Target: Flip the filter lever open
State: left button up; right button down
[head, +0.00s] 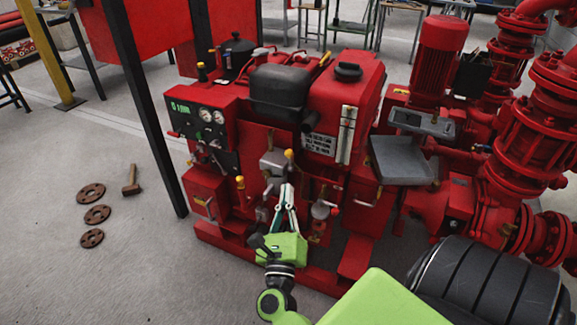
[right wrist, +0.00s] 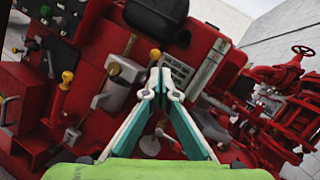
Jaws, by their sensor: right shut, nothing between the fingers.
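The red pumpset (head: 290,130) stands ahead, with several small levers and fittings on its front. A grey metal box (head: 273,163) has a yellow-knobbed lever (head: 289,154) at its upper right; the box also shows in the right wrist view (right wrist: 118,97). Another yellow-tipped lever (head: 240,182) stands to the left. I cannot tell for sure which is the filter lever. My right gripper (head: 287,188) is shut and empty, its fingertips in front of the pumpset just below the grey box. In the right wrist view the fingertips (right wrist: 160,76) meet; contact with the machine is unclear. My left gripper is out of view.
A gauge panel (head: 205,125) is on the pumpset's left. A round silver cup (head: 320,210) sits right of my right gripper. A dark post (head: 148,115) stands left. Rusty flanges (head: 97,214) and a hammer (head: 131,180) lie on the otherwise open floor. Red pipes (head: 515,150) fill the right.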

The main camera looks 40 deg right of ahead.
jog(key=shift+v, duration=1.35)
